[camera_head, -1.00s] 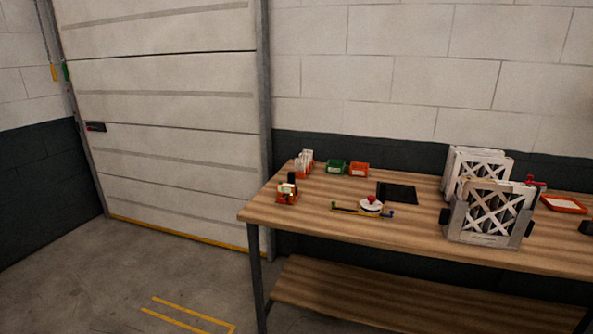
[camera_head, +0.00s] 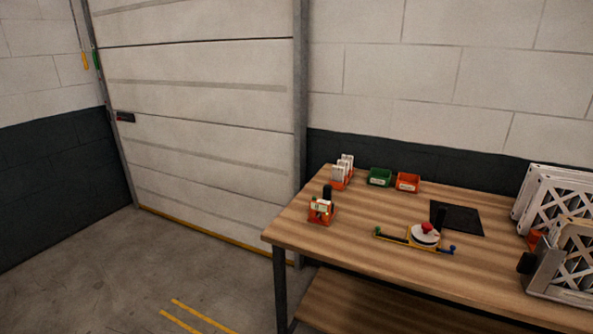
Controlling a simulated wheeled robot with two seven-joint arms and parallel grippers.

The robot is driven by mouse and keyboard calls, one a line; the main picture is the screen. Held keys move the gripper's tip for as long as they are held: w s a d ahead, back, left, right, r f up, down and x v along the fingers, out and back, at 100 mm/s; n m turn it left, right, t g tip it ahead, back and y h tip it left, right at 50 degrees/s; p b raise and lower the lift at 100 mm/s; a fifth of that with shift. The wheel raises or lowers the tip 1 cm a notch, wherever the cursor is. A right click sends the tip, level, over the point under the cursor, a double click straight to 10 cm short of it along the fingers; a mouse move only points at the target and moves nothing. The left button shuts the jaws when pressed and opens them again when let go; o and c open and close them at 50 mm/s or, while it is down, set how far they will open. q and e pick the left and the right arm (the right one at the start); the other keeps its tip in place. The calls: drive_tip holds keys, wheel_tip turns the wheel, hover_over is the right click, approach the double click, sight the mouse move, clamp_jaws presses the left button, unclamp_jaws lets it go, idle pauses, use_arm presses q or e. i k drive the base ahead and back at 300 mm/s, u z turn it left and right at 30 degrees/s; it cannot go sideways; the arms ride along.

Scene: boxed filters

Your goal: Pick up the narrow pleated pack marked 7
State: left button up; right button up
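Several white-framed pleated packs with X-shaped lattice faces stand at the right edge of the head view. A back group of packs (camera_head: 556,205) leans upright on the wooden bench (camera_head: 345,240). Another pack (camera_head: 578,255) sits in a grey metal holder (camera_head: 543,270) in front, cut off by the picture edge. No number 7 can be read on any of them, so I cannot tell which is the narrow one. Neither of my grippers shows in this view.
On the bench are an orange rack with white cards (camera_head: 342,172), a green bin (camera_head: 380,177), a red bin (camera_head: 407,182), a small orange device (camera_head: 321,209), a round red-knobbed fixture (camera_head: 425,235) and a black mat (camera_head: 457,218). Floor left of the bench is clear.

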sight(339, 172)
drive_tip(key=i, duration=0.85)
drive_tip(key=z, duration=0.9)
drive_tip(key=i, duration=0.65)
drive_tip(key=z, duration=0.65)
